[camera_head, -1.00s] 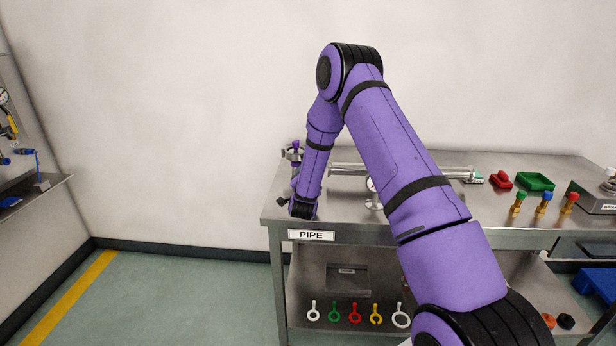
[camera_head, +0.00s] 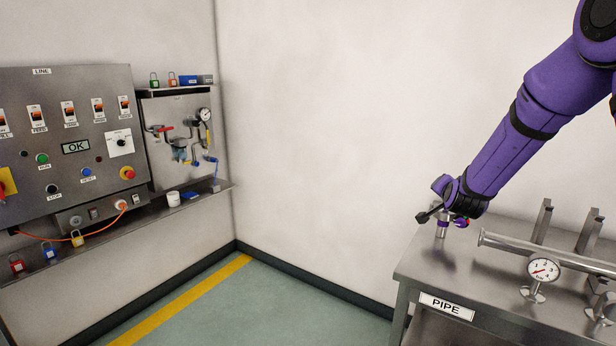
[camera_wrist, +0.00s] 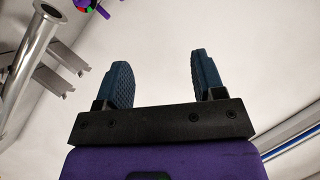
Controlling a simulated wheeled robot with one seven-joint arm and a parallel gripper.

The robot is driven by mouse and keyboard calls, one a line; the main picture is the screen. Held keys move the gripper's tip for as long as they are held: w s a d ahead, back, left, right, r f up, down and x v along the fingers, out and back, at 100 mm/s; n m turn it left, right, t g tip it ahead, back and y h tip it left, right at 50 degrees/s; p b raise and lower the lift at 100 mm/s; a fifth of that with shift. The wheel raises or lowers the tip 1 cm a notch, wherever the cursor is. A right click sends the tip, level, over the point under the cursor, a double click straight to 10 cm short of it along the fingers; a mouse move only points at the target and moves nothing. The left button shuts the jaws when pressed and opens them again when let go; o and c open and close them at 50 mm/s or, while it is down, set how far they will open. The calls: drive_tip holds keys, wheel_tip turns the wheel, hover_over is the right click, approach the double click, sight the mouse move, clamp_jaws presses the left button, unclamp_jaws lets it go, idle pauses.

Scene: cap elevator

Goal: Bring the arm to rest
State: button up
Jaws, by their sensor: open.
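My purple arm (camera_head: 540,105) reaches down from the upper right in the head view. Its end is bent over the left end of the steel pipe table (camera_head: 425,262). My gripper (camera_wrist: 163,78) shows in the wrist view with two dark ribbed fingers apart and nothing between them. In the head view the gripper is small, dark and partly hidden by my wrist. A short metal post (camera_head: 442,229) with purple and red parts stands close by it. I cannot tell whether they touch.
A steel pipe (camera_head: 505,246), upright brackets (camera_head: 541,222) and a pressure gauge (camera_head: 543,270) are on the table, right of my gripper. A control panel (camera_head: 70,130) and shelf (camera_head: 150,215) are on the left wall. The floor (camera_head: 265,310) between is clear.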

drive_tip(key=s+a+r+n+g+y, duration=0.2)
drive_tip(key=s+a+r+n, duration=0.15)
drive_tip(key=s+r, duration=0.45)
drive_tip(key=s+a+r+n+g+y, duration=0.2)
drive_tip(key=s+a+r, duration=0.25)
drive_tip(key=s, duration=0.65)
drive_tip(key=s+n+g, duration=0.4)
drive_tip(key=s, duration=2.2)
drive_tip(key=shift+s+r+n+g, duration=0.3)
drive_tip(key=shift+n+g, duration=0.05)
drive_tip(key=shift+g, duration=0.05)
